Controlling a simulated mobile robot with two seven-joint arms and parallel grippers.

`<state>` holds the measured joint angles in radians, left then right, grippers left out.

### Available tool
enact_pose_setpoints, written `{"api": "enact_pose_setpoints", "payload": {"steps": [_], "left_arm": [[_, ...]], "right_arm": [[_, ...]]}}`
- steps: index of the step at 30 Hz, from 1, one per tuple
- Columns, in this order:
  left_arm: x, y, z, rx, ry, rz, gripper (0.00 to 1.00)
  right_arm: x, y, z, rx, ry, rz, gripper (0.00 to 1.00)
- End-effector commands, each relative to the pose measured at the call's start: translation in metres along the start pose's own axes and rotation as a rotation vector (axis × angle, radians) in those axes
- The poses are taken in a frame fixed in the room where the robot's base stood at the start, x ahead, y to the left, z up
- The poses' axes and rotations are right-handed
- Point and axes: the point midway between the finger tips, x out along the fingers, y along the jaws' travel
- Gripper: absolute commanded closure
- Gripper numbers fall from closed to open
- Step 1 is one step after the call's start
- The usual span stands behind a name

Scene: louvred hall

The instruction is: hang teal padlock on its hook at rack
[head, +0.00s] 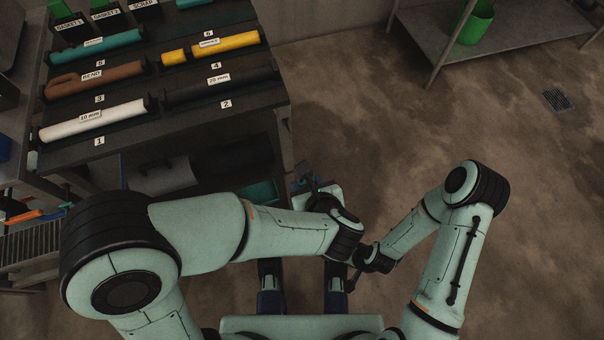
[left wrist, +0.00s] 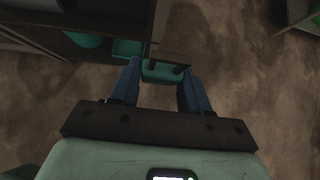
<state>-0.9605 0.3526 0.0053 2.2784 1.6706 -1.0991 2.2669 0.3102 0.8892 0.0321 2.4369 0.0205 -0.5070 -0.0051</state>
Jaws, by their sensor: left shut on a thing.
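My left gripper (head: 305,183) is small and partly hidden by my wrist in the head view, beside the right side of the dark bench. In the left wrist view its two blue fingers (left wrist: 160,84) stand apart with a teal block, which looks like the teal padlock (left wrist: 158,75), between their tips. A dark part at its right may be its shackle, but this is unclear. In the head view the padlock cannot be made out clearly. My right arm is folded at the right; its gripper's jaws cannot be made out. No rack hook can be made out.
A dark bench (head: 272,113) holds labelled rolls in numbered places, with labelled bins behind. A teal bin (head: 260,192) sits low under it. A low table (head: 420,35) with a green bucket (head: 476,23) stands at the upper right. The floor between is clear, with a drain (head: 557,100).

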Motion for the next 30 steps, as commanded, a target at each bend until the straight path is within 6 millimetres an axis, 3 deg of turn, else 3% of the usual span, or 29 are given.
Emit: {"api": "enact_pose_setpoints", "payload": {"steps": [1,5,21,30], "left_arm": [[-0.001,-0.002,-0.009,-0.002,0.0,0.001,1.0],[-0.005,-0.001,-0.013,-0.011,-0.001,0.009,1.0],[0.039,0.0,0.032,-0.014,0.0,0.01,1.0],[0.051,0.0,0.045,-0.012,0.0,0.008,1.0]], "right_arm": [[0.007,0.002,-0.002,0.001,0.005,0.001,0.57],[0.009,0.003,-0.004,0.002,0.011,0.0,0.57],[0.007,0.002,-0.004,0.002,0.011,0.0,0.57],[0.006,0.002,-0.002,0.001,0.006,0.0,0.57]]}}
